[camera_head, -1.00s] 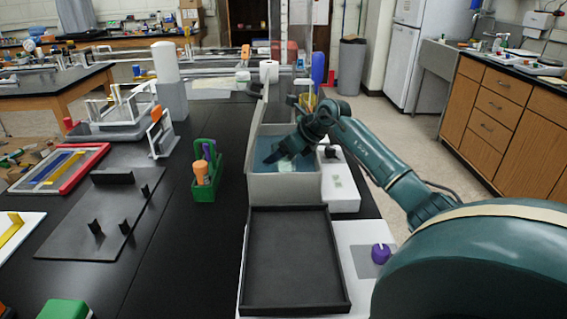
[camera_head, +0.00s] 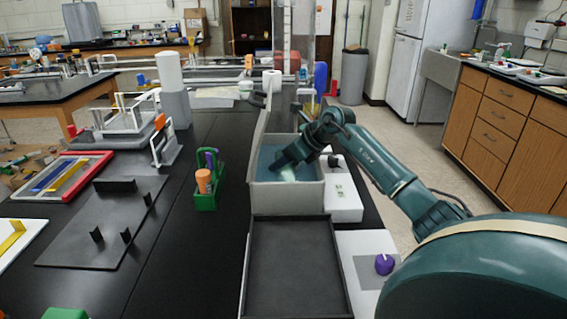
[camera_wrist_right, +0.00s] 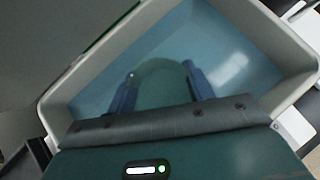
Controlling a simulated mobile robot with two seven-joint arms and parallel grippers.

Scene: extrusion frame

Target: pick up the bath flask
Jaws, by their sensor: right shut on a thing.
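The water bath (camera_head: 287,199) is a light grey box with blue water, with its lid (camera_head: 256,135) standing raised on the left side. The bath flask (camera_head: 287,174) is a pale, see-through greenish shape inside the bath. My right gripper (camera_head: 284,165) reaches down into the bath from the right and is shut on the flask. In the right wrist view, the two blue-grey fingers (camera_wrist_right: 161,90) sit on either side of the flask (camera_wrist_right: 160,72), whose clear outline is faint against the blue. My left gripper is out of view.
An empty black tray (camera_head: 293,270) lies in front of the bath. A white device (camera_head: 343,203) stands close on its right, and a purple knob (camera_head: 384,264) is nearer. A green caddy (camera_head: 206,197) stands to the left. The black bench between caddy and bath is clear.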

